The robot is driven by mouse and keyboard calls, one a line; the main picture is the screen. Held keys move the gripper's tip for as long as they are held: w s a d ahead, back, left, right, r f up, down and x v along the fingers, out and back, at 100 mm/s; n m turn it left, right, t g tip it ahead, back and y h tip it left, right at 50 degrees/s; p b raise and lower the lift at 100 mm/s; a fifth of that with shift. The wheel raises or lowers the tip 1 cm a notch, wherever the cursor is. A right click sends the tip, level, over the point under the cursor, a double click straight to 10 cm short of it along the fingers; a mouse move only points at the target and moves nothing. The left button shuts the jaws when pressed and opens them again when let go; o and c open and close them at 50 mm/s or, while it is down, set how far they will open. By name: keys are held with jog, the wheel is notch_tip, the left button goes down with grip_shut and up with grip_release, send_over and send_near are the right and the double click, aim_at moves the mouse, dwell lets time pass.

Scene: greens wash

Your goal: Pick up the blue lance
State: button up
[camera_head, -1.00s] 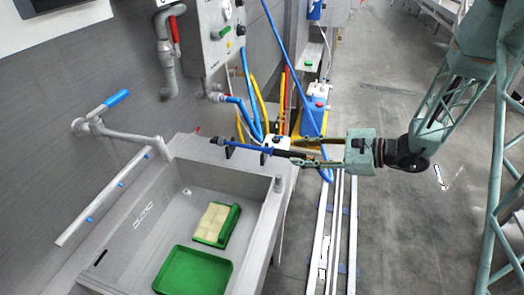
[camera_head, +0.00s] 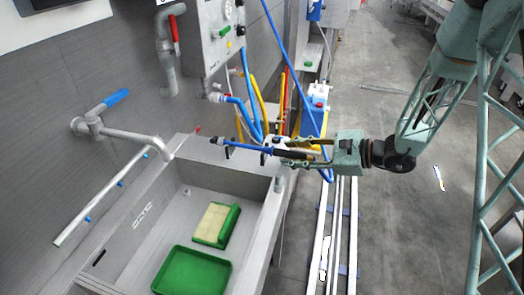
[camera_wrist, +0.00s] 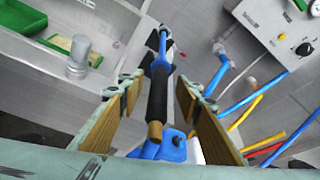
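The blue lance (camera_head: 235,147) lies roughly level across two dark holder prongs at the back right corner of the sink. Its nozzle points left and its dark grip lies to the right. My gripper (camera_head: 283,151) has come from the right, with its fingers on either side of the grip. In the wrist view the lance (camera_wrist: 158,72) runs between the two tan-padded fingers of my gripper (camera_wrist: 158,88). The gripper is open, with a visible gap on each side of the lance. The rear end of the lance is partly hidden in the head view.
The steel sink (camera_head: 160,215) holds a green tray (camera_head: 192,270) and a green crate (camera_head: 231,226) with pale contents. A control panel (camera_head: 219,35) hangs on the wall above. Blue and yellow hoses (camera_head: 262,95) hang behind the gripper. The floor (camera_head: 400,240) at right is open.

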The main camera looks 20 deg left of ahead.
aim_at(264, 150)
jog(key=shift+x, duration=1.4)
jog(key=c, duration=0.8)
